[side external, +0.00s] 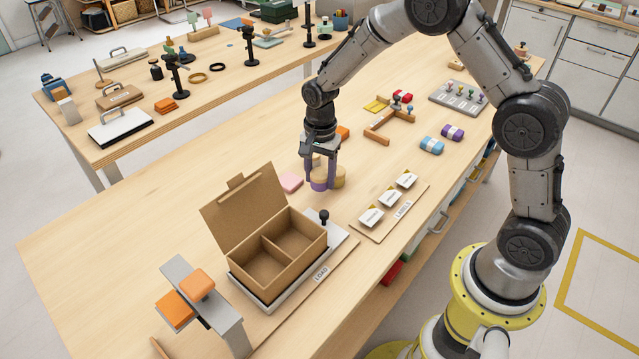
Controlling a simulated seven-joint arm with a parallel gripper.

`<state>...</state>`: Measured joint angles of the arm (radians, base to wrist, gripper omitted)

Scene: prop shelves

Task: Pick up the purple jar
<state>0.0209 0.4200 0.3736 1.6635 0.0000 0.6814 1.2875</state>
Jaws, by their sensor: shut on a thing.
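The purple jar (319,184) stands near the middle of the front table. It is a small round jar, and part of it is hidden behind a finger. My gripper (321,178) points down over it with its fingers on either side, shut on the jar. I cannot tell whether the jar touches the table or is slightly above it. A tan round jar (339,177) is right beside it, and another light-topped one (315,160) shows behind, between the fingers.
An open cardboard box (277,256) with two compartments stands in front. A label board (391,208) lies to the right. The table's left part is clear.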

